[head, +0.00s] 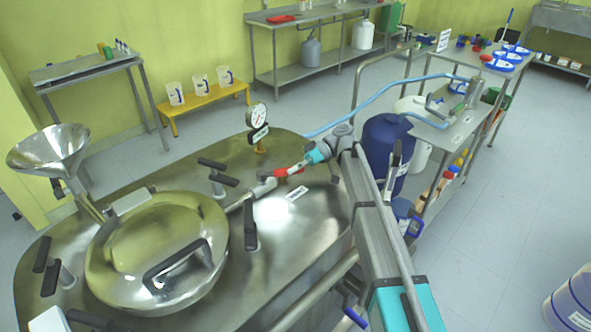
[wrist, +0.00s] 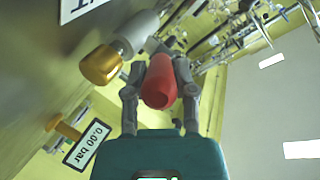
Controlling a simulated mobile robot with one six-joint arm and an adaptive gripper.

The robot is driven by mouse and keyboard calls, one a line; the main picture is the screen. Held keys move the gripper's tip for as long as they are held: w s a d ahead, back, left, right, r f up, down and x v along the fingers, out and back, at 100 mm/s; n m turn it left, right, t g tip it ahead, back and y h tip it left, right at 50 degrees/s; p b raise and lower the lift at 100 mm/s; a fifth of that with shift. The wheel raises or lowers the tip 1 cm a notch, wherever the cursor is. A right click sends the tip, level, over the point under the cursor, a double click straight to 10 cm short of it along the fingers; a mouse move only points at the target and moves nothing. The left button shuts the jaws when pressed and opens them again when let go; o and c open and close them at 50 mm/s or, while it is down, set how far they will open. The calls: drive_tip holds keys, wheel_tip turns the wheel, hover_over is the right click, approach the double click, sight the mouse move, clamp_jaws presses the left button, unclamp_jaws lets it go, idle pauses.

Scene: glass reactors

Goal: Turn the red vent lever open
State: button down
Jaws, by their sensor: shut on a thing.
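The red vent lever (wrist: 160,82) shows in the wrist view between the two fingers of my gripper (wrist: 160,88), its rounded end toward the camera. The fingers are shut on it. In the head view a bit of the red lever (head: 294,171) shows beside my gripper (head: 289,174), above the steel reactor lid (head: 300,215). My arm comes in from the right. The lever's pivot is partly hidden, and I cannot tell its exact angle.
A pressure gauge (head: 257,115) stands close behind my gripper; its tag (wrist: 87,144) reads 0.00 bar. A brass fitting (wrist: 100,66) is near the fingers. Black-handled clamps (head: 251,220), a round hatch (head: 157,250) and a funnel (head: 50,150) stand on the lid.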

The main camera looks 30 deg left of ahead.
drive_tip(key=shift+s+a, duration=0.1)
drive_tip(key=shift+s, duration=0.1)
drive_tip(key=shift+c, duration=2.2)
unclamp_jaws()
drive_tip(key=shift+c, duration=0.2)
